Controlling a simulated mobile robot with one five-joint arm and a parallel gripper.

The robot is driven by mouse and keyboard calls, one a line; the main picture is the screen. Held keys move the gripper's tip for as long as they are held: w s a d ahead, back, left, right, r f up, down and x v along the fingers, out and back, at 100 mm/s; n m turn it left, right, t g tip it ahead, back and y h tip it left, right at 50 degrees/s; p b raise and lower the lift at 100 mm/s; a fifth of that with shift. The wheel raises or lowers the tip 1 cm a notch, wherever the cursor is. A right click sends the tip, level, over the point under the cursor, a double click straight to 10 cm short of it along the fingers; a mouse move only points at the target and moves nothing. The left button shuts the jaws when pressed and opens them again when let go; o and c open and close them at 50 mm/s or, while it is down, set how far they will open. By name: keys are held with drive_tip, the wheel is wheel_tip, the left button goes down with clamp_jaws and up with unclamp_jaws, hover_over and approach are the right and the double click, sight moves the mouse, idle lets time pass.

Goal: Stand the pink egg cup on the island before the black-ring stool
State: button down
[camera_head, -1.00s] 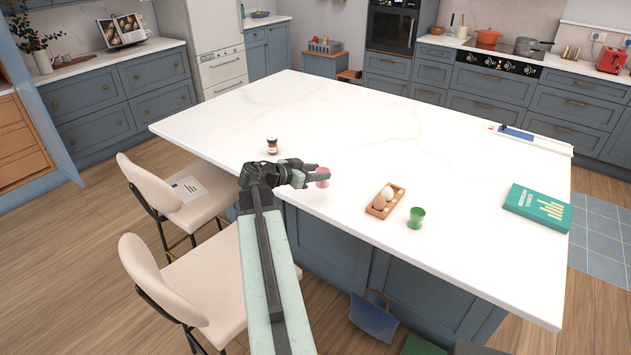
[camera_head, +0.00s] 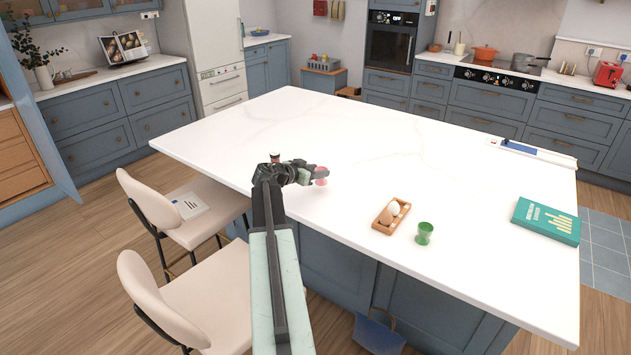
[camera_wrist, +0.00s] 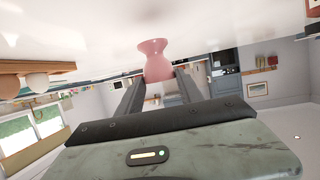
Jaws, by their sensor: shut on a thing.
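The pink egg cup (camera_head: 321,174) is at the tip of my gripper (camera_head: 317,176), over the stool side of the white island (camera_head: 420,180). In the wrist view, which is upside down, the egg cup (camera_wrist: 155,60) is between the two dark fingers (camera_wrist: 157,92), which are shut on it. One end of it is close to the island top; I cannot tell whether it touches. Two cream stools stand along the island's left side, a farther one (camera_head: 150,200) and a nearer one (camera_head: 150,290). I cannot make out which has a black ring.
A wooden egg tray (camera_head: 380,226) with eggs and a green egg cup (camera_head: 424,234) stand to the right of my gripper. A small jar (camera_head: 275,156) is partly hidden behind my arm. A green book (camera_head: 547,220) lies at the right. The island's middle and far part are clear.

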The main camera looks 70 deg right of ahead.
sight(317, 184)
drive_tip(key=shift+w+d, duration=0.15)
drive_tip(key=shift+w, duration=0.05)
wheel_tip(317, 184, down, 4)
drive_tip(key=b, duration=0.3)
drive_tip(key=shift+s+r+b, duration=0.1)
drive_tip(key=shift+b, duration=0.3)
drive_tip(key=shift+r, duration=0.2)
drive_tip(key=shift+f, duration=0.15)
drive_tip(key=c, duration=0.8)
unclamp_jaws()
drive_tip(key=shift+o, duration=0.2)
